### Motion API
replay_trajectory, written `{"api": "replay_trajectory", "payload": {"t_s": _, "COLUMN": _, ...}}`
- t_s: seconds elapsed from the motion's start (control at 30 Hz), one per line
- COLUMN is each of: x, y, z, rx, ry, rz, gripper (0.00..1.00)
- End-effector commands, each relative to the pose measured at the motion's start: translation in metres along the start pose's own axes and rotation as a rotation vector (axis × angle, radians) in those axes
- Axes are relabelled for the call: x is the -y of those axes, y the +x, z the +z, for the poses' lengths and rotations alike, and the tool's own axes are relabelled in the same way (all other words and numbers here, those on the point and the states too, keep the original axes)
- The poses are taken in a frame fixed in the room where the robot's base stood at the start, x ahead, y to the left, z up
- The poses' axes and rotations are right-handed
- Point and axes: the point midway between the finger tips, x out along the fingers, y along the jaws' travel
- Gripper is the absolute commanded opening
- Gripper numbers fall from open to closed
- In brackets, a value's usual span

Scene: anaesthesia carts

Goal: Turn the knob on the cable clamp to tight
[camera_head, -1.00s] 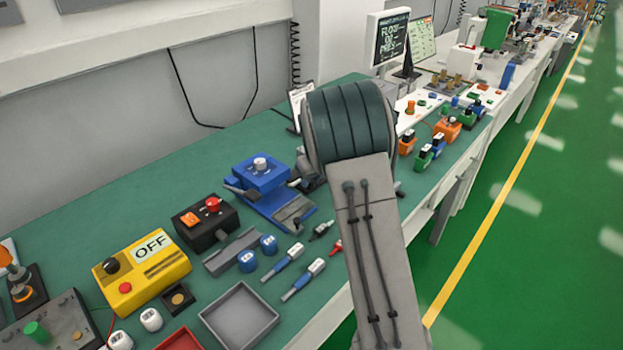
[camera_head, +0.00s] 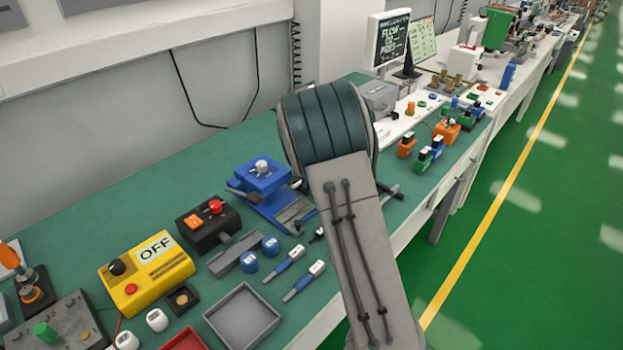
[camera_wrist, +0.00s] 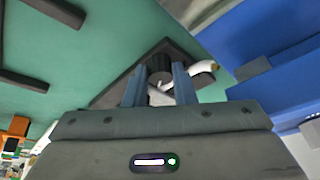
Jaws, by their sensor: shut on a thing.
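In the wrist view the clamp's knob (camera_wrist: 159,63) is a short dark cylinder on a dark grey base plate (camera_wrist: 120,88) lying on the green bench top. My gripper (camera_wrist: 160,77) has its two blue-grey fingers on either side of the knob, shut on it. A pale piece with a light mark shows between the fingers below the knob. A white-tipped dark part (camera_wrist: 205,68) sticks out just right of the right finger. In the head view my arm hides the gripper and most of the clamp. The knob's setting cannot be read.
A blue fixture (camera_head: 258,177) stands left of my arm; a blue body (camera_wrist: 265,40) fills the wrist view's right side. A black box with a red button (camera_head: 212,222), a yellow OFF box (camera_head: 147,272) and a grey tray (camera_head: 243,318) lie nearer. Bare bench lies behind them.

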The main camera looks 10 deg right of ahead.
Motion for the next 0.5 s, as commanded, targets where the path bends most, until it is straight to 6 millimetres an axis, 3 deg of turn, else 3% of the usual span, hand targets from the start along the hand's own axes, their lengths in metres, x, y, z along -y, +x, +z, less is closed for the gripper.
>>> {"api": "replay_trajectory", "payload": {"t_s": 0.27, "x": 0.0000, "y": -0.0002, "z": -0.0008, "rx": -0.003, "ry": 0.004, "rz": 0.001, "gripper": 0.01}}
{"api": "replay_trajectory", "payload": {"t_s": 0.3, "x": 0.0000, "y": -0.0002, "z": -0.0009, "rx": -0.003, "ry": 0.004, "rz": 0.001, "gripper": 0.26}}
{"api": "replay_trajectory", "payload": {"t_s": 0.37, "x": 0.0000, "y": -0.0002, "z": -0.0008, "rx": -0.003, "ry": 0.003, "rz": 0.001, "gripper": 0.43}}
{"api": "replay_trajectory", "payload": {"t_s": 0.5, "x": 0.0000, "y": -0.0001, "z": -0.0006, "rx": -0.002, "ry": 0.003, "rz": 0.001, "gripper": 0.45}}
